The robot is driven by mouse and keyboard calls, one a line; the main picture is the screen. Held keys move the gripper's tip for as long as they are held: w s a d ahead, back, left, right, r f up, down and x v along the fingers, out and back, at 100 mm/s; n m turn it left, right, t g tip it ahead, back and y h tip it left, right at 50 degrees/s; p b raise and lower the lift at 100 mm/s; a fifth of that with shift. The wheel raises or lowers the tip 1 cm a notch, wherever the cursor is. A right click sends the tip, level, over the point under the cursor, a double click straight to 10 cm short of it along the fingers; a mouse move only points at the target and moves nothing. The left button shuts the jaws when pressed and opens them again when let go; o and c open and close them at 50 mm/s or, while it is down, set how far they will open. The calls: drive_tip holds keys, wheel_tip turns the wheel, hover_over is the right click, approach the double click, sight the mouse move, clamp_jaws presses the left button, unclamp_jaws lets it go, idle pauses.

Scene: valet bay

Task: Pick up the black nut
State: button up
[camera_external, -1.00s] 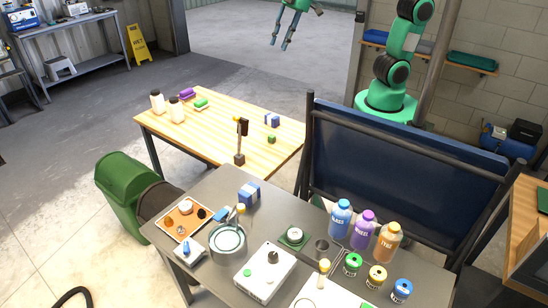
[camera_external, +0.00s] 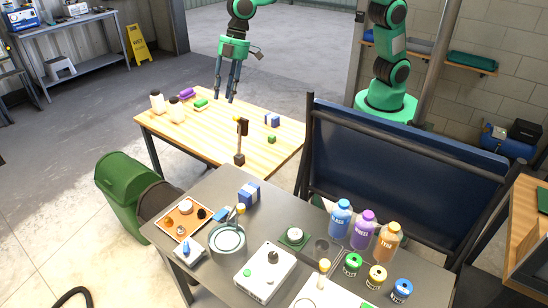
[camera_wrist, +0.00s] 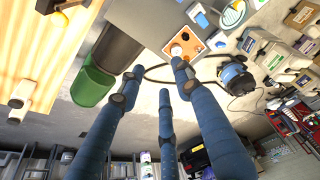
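A small dark piece that looks like the black nut (camera_external: 202,213) lies on the right part of an orange-tan tray (camera_external: 168,222) on the grey table. A white round piece (camera_external: 186,206) and small orange pieces lie beside it.
The grey table (camera_external: 215,190) also holds a glass pot (camera_external: 228,243), a blue-white box (camera_external: 249,193), a white box with a black knob (camera_external: 264,272) and several bottles. A post (camera_external: 241,145) stands on the wooden table (camera_external: 185,135). A dark blue board (camera_external: 400,150) rises at right.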

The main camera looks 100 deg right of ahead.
drive_tip(key=w+a+f+n, duration=0.1)
drive_tip(key=w+a+f, duration=0.2)
drive_tip(key=a+f, duration=0.2)
drive_tip(key=w+a+f+n+g, duration=0.1)
drive_tip(key=w+a+f, duration=0.3)
drive_tip(key=f, duration=0.6)
drive_tip(key=w+a+f+n, duration=0.1)
drive_tip(key=w+a+f, duration=0.3)
drive_tip(key=a+f, duration=0.2)
drive_tip(key=shift+x, duration=0.8)
drive_tip(key=shift+s+a+f+g, duration=0.1)
drive_tip(key=shift+s+f+g, duration=0.05)
drive_tip(key=shift+g, duration=0.15)
hover_over(201, 210)
drive_tip(key=s+d, duration=0.1)
drive_tip(key=shift+d+f+b, duration=0.15)
drive_tip(key=shift+f+b, duration=0.25)
drive_tip(key=shift+f, duration=3.65)
drive_tip(key=shift+b+x, duration=0.5)
drive_tip(key=shift+x, duration=2.05)
